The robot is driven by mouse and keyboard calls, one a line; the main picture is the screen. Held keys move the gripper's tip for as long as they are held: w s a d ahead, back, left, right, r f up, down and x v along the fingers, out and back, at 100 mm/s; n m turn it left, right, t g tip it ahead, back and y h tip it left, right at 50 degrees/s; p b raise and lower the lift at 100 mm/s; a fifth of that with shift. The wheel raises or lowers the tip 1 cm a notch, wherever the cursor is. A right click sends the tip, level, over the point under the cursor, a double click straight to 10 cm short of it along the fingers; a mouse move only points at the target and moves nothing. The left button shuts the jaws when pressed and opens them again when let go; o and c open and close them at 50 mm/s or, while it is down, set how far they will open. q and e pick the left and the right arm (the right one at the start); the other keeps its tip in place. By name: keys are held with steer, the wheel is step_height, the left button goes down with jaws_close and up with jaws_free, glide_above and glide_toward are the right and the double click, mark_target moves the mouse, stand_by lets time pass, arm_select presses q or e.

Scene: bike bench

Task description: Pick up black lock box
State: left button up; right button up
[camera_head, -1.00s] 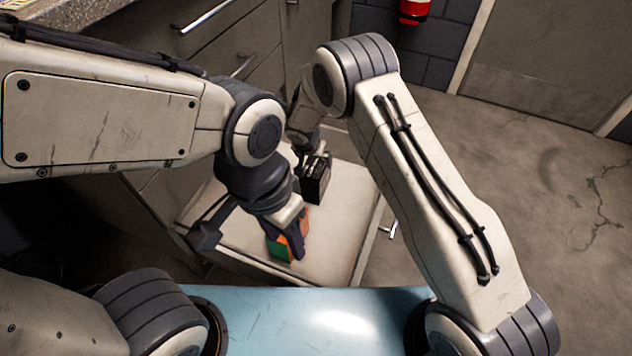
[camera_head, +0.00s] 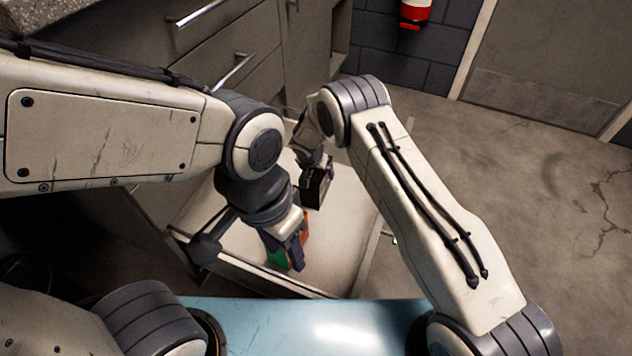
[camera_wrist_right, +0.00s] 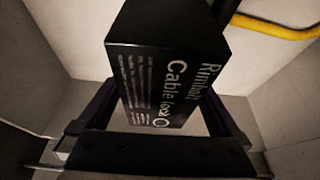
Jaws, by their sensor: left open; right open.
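The black lock box (camera_head: 315,187) stands in the open drawer (camera_head: 345,240), with white lettering reading "Cable lock" in the right wrist view (camera_wrist_right: 165,65). My right gripper (camera_wrist_right: 160,120) is open with its fingers on either side of the box; contact cannot be told. In the head view the right gripper is mostly hidden behind its own arm and the box. My left gripper (camera_head: 288,255) is open and points down at a green and orange object (camera_head: 276,255) near the drawer's front; the fingers partly hide that object.
A yellow curved thing (camera_wrist_right: 275,24) lies beyond the box in the right wrist view. Cabinet fronts with metal handles (camera_head: 232,70) rise behind the drawer on the left. A light-blue surface (camera_head: 310,325) is at the bottom. Open floor (camera_head: 540,220) lies to the right.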

steer(key=shift+f+b, duration=0.3)
steer(key=shift+b, duration=0.15)
stand_by(0.3)
steer(key=shift+r, duration=0.1)
jaws_close()
